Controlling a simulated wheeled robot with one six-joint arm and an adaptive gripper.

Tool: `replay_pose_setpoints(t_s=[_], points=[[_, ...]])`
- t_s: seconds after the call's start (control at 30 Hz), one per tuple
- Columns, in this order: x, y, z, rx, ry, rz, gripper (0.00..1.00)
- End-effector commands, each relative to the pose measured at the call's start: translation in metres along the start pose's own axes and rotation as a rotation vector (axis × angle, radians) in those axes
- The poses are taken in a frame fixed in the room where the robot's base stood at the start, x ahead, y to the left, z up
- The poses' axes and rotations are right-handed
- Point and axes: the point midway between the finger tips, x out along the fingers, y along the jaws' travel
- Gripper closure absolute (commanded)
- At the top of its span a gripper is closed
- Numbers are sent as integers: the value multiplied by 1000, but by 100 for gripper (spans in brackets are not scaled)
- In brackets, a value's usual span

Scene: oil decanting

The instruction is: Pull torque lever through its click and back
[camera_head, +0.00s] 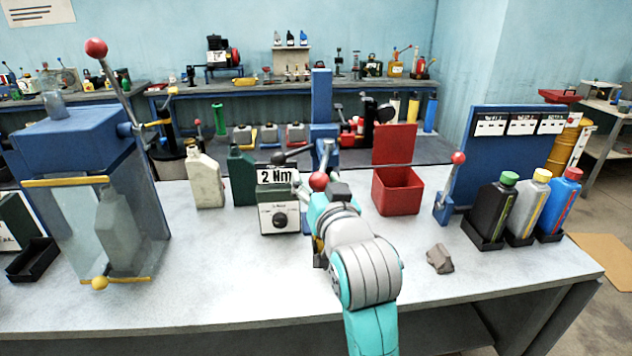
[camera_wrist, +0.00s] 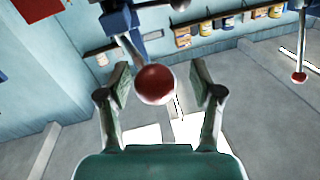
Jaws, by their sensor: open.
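The torque lever's red ball knob (camera_head: 319,181) shows just beyond my wrist in the head view, in front of a blue post (camera_head: 321,100). In the wrist view the same red ball (camera_wrist: 155,84) sits between the fingers of my gripper (camera_wrist: 160,82), with a gap on both sides. The fingers are open and do not grip it. A blue and metal shaft (camera_wrist: 130,40) runs up from the ball there. A sign reading "2 Nm" (camera_head: 278,174) stands left of the knob above a white dial box (camera_head: 280,219).
A red open bin (camera_head: 398,200) stands right of my arm, beside a smaller red-knobbed lever (camera_head: 444,202). A grey rock-like lump (camera_head: 439,258) lies nearer. Capped bottles (camera_head: 525,208) stand far right. A cream jug (camera_head: 206,180) and blue press (camera_head: 75,140) are left. The front bench is mostly clear.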

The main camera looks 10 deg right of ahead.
Motion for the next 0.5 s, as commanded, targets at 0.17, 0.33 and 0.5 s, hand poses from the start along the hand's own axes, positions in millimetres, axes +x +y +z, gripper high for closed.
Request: replay_pose_setpoints(t_s=[0.17,0.33,0.5], points=[[-17,0,0,0,1,0,35],[-45,0,0,0,0,-1,35],[-65,-1,1,0,0,-2,35]])
